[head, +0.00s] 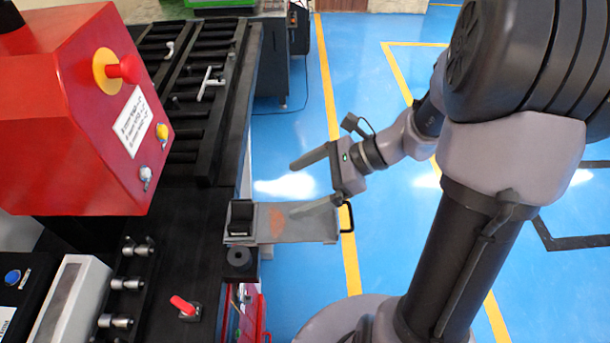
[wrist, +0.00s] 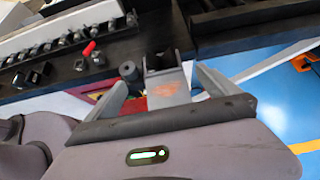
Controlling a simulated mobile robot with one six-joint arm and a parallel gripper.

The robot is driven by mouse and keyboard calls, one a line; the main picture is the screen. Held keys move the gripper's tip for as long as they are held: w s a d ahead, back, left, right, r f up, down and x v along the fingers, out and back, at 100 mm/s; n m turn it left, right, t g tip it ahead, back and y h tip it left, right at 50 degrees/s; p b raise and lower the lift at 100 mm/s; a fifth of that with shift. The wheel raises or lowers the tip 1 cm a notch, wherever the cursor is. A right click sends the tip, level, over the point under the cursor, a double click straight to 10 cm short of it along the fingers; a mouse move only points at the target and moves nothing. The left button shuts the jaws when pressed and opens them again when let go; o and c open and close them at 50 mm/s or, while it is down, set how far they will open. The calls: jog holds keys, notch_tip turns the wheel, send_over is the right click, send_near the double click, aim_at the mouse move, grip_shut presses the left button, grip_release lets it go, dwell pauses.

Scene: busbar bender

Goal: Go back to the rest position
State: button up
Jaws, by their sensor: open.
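My gripper (head: 310,182) is open and empty at the end of my arm, in the middle of the head view. Its two fingers are spread apart. It hangs above and beside a grey metal plate (head: 295,224) with a reddish patch, which sticks out from the bender's edge. In the wrist view the gripper's fingers (wrist: 160,95) stand apart with the plate (wrist: 167,84) beyond and between them. Whether a fingertip touches the plate cannot be told.
A red control box (head: 60,120) with a red emergency button (head: 122,68) stands on the black bender table (head: 200,240) at left. A small red-handled switch (head: 185,306) sits on the table. Blue floor (head: 300,120) with yellow lines lies clear beyond my gripper.

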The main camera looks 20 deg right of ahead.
jog(key=shift+s+d+r, duration=0.1)
jog(key=shift+d+r, duration=0.05)
jog(key=shift+d, duration=0.15)
